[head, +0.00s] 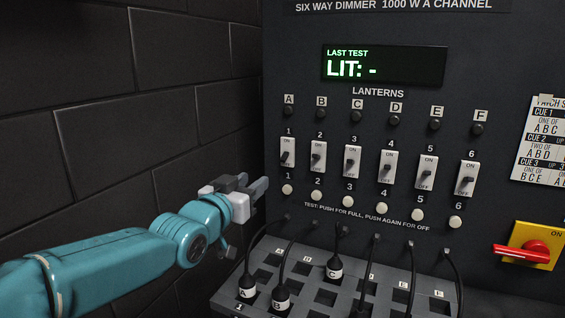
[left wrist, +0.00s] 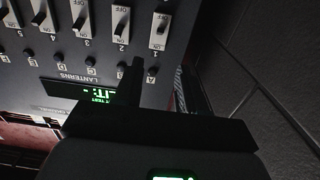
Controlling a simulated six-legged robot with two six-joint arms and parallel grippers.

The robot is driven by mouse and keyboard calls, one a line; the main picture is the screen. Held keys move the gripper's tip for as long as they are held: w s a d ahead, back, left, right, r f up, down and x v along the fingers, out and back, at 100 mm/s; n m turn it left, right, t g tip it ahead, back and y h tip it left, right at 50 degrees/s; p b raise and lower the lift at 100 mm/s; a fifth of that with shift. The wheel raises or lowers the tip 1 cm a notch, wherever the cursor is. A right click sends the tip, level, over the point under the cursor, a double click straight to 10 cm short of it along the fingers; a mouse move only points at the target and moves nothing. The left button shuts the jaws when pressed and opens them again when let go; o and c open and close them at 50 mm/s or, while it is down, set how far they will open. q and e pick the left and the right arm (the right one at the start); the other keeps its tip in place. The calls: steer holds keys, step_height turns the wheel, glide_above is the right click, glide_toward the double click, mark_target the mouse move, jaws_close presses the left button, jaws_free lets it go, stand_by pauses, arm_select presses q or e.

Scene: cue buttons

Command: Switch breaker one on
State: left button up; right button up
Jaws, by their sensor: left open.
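Breaker one (head: 288,152) is the leftmost white switch plate in the row on the dark dimmer panel, with ON at its top and OFF below. Its small dark toggle seems to slant down toward OFF, though it is small in the picture. It shows upside down in the left wrist view (left wrist: 160,28), at the top. My left gripper (head: 262,188) is open and empty at the panel's left edge, below and left of breaker one, apart from it. A dark finger of it (left wrist: 134,80) shows in the left wrist view. My right gripper is out of view.
Breaker two (head: 318,158) stands close to the right of breaker one. A round white test button (head: 287,189) sits just below. The display (head: 383,67) reads LIT: -. Below is a patch bay (head: 262,256) with cables. A red-handled switch (head: 527,252) is at right. A dark block wall (head: 100,90) borders the left.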

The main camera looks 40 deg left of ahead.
mark_target(282, 160)
arm_select(q)
steer(key=p+x, duration=0.4)
steer(key=x, duration=1)
steer(key=shift+w, duration=0.15)
jaws_close()
